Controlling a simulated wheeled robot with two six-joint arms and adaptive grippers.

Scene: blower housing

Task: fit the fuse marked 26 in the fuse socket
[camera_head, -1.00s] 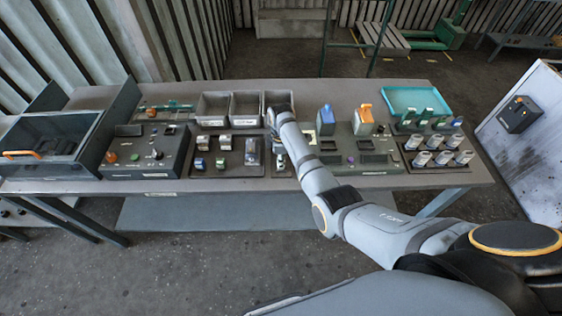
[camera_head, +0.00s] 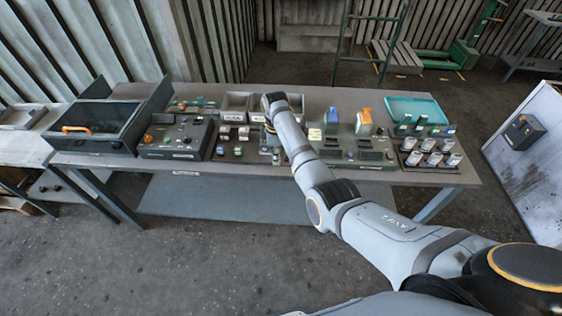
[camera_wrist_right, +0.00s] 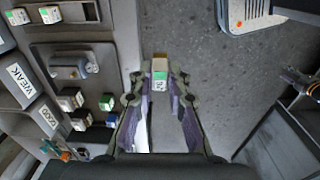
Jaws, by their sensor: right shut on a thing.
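My right gripper (camera_wrist_right: 159,92) is shut on a small fuse (camera_wrist_right: 159,74) with a tan end and a white and green label. The number on it is too small to read. In the right wrist view the fuse sits between the fingertips, with grey floor behind it. A grey fitting on a plate (camera_wrist_right: 70,66) to its left may be the fuse socket; I cannot tell for sure. In the head view my right forearm reaches over the workbench (camera_head: 330,93) and hides the gripper and the fuse. My left gripper is in neither view.
In the right wrist view, several other small fuses (camera_wrist_right: 70,98) stand left of the gripper, beside bins labelled WEAK (camera_wrist_right: 15,85) and GOOD (camera_wrist_right: 47,118). The bench also carries a control box (camera_head: 172,140), a teal tray (camera_head: 420,106) and a rack of cylinders (camera_head: 428,152).

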